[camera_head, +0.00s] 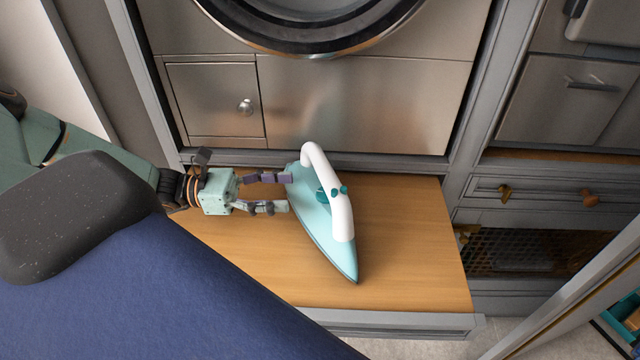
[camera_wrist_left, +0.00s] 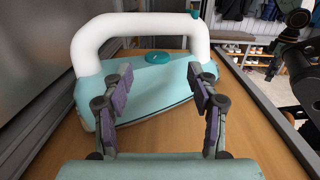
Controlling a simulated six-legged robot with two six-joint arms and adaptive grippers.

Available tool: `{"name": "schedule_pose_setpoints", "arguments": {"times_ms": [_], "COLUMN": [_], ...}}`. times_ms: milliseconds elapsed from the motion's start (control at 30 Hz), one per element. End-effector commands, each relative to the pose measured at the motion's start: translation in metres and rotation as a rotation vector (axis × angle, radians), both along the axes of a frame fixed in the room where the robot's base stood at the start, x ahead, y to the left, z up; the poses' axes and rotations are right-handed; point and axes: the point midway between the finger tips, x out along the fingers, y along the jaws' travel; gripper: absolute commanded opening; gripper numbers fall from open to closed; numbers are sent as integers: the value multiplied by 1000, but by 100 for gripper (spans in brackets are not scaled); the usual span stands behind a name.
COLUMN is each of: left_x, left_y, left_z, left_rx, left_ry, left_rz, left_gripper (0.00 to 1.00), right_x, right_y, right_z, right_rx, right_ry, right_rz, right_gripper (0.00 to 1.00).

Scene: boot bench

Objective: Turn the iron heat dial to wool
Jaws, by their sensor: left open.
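The iron (camera_head: 318,225) lies soleplate down on the wooden bench top, with a light teal body and a white arched handle. Its heat dial is a small teal disc (camera_wrist_left: 158,57) on top of the body, under the handle; part of it shows beside the handle in the head view (camera_head: 321,196). The dial's markings are too small to read. My left gripper (camera_head: 288,191) is open and empty at the left side of the iron, its fingers pointing at the body. In the left wrist view its two fingertips (camera_wrist_left: 161,76) stand apart, with the dial beyond and between them. My right gripper is not seen.
The wooden bench top (camera_head: 410,240) is clear right of the iron. A metal-fronted machine (camera_head: 360,100) with a round door stands behind it. Grey drawers (camera_head: 545,192) with knobs are at the right. Dark mechanical parts show at the right edge of the left wrist view.

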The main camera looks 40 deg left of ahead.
Motion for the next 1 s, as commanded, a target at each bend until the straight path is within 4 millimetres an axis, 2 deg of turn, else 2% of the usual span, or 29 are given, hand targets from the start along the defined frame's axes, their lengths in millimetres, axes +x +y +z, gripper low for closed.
{"name": "schedule_pose_setpoints", "arguments": {"times_ms": [167, 633, 1000], "left_x": [5, 39, 46], "left_y": [-3, -53, -64], "left_z": [-8, -9, -7], "left_rx": [38, 36, 37], "left_ry": [-6, -7, -5], "left_rz": [9, 6, 9], "left_gripper": [59, 59, 59], "right_x": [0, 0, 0], "right_y": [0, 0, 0], "right_z": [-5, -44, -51], "right_rx": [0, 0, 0], "right_ry": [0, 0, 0], "right_rz": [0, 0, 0], "right_gripper": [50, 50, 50]}}
